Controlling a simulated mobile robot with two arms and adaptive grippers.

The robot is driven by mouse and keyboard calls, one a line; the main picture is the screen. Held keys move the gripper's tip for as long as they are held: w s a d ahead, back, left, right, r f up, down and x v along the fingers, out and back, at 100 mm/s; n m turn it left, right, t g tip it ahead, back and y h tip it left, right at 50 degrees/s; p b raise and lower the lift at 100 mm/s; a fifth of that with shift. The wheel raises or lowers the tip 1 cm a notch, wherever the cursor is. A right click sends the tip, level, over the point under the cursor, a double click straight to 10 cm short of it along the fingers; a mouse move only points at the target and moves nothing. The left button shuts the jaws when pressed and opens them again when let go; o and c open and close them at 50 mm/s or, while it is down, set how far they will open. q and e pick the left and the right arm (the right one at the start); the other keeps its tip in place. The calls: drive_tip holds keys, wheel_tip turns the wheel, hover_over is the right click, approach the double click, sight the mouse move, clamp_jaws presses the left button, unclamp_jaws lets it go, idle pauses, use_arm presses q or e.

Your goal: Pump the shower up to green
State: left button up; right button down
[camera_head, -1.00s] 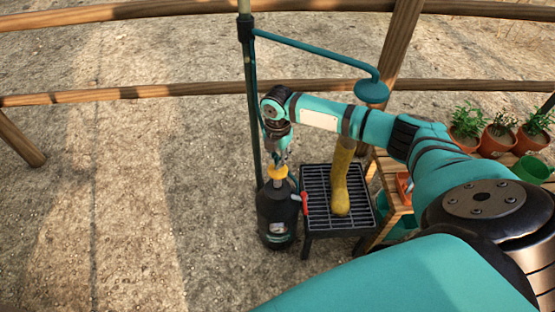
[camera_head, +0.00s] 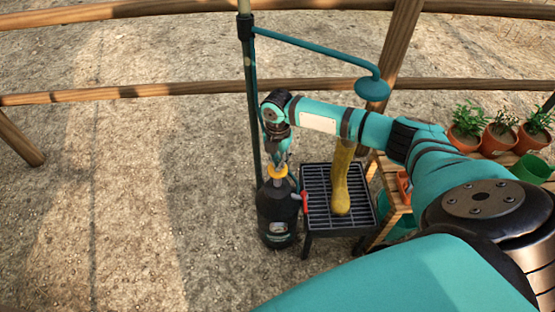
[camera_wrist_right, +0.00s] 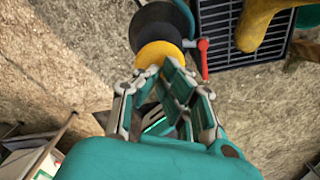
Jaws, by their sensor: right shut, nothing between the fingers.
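The shower's pump bottle (camera_head: 277,210) is dark, with a yellow cap or knob (camera_head: 277,171) on top and a small gauge (camera_head: 278,228) low on its front. I cannot read the gauge's colour. My right gripper (camera_head: 280,160) is shut, fingers pointing down onto the yellow top. In the right wrist view the fingertips (camera_wrist_right: 166,66) meet at the yellow top (camera_wrist_right: 158,53), with nothing between them. A red lever (camera_head: 304,201) sits on the bottle's right side. The teal shower head (camera_head: 371,90) hangs from an arm on the pole (camera_head: 252,110). My left gripper is not in view.
A black grate stand (camera_head: 318,215) with a yellow boot (camera_head: 341,185) stands right of the bottle. A wooden bench (camera_head: 398,207) with potted plants (camera_head: 500,132) is at right. Wooden rails (camera_head: 150,91) run behind. The ground at left is clear.

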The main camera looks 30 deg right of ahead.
drive_tip(key=shift+f, duration=0.75)
drive_tip(key=shift+f+b, duration=0.55)
drive_tip(key=shift+f, duration=0.25)
drive_tip(key=shift+s+f, duration=0.1)
drive_tip(key=shift+f, duration=0.15)
drive_tip(key=shift+f+b, duration=0.6)
drive_tip(key=shift+f, duration=0.4)
drive_tip(key=shift+r+p, duration=0.25)
drive_tip(key=shift+p, duration=0.05)
wheel_tip(320, 180, up, 3)
drive_tip(key=p, duration=0.3)
drive_tip(key=shift+f, duration=0.15)
drive_tip(key=shift+r+p, duration=0.75)
drive_tip(key=shift+r, duration=0.3)
use_arm(q)
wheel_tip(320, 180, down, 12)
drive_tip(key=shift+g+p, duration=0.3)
drive_tip(key=shift+p, duration=0.15)
use_arm(e)
drive_tip(key=shift+r, duration=0.2)
